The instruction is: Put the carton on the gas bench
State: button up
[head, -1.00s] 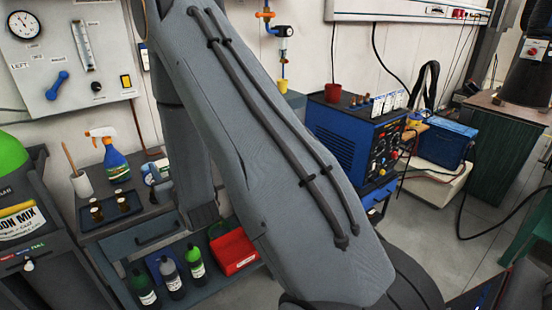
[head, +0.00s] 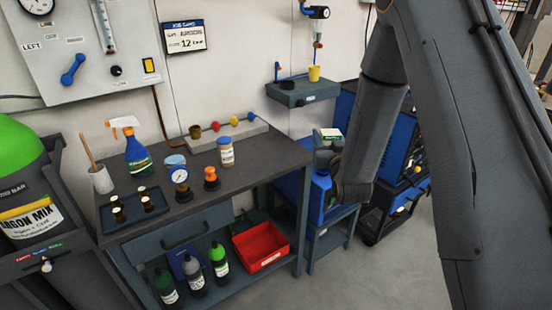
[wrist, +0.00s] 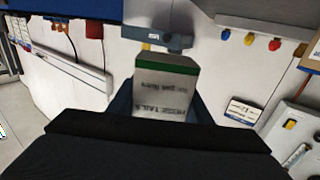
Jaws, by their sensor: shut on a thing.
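The carton (wrist: 165,88) is a pale box with a green end and dark print. In the wrist view it sits between the dark fingers of my gripper (wrist: 165,108), which is shut on it. In the head view, a small white and green part of the carton (head: 330,134) shows above my gripper (head: 327,152), beside my forearm; the rest is hidden. The gas bench (head: 262,160) has a dark top and stands to the left of my gripper. The held carton is beyond the bench's right edge, not over its top.
A wall shelf (head: 290,95) hangs behind.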

jog(key=w+a+n+g+y+b, duration=0.1)
jog(key=w+a+n+y+b, duration=0.15)
jog(key=w+a+b, duration=0.4)
jog(key=w+a+n+g+y+b, duration=0.1)
jog(key=a+n+y+b, duration=0.15)
jog(key=a, duration=0.65)
jog(key=w+a+n+g+y+b, duration=0.1)
jog(key=w+a+y+b, duration=0.35)
jog(key=a, duration=0.35)
jog(key=shift+h, duration=0.35)
jog(key=f, duration=0.6)
jog(key=s+f, duration=0.1)
jog(key=f, duration=0.2)
jog(key=shift+d+f, duration=0.15)
jog(key=shift+f, duration=0.2)
jog(key=shift+f, duration=0.1)
jog(key=o, duration=1.2)
jog(key=shift+d, duration=0.15)
jog(key=b, duration=0.1)
send_over(275, 172)
jog(key=shift+w+d, duration=0.1)
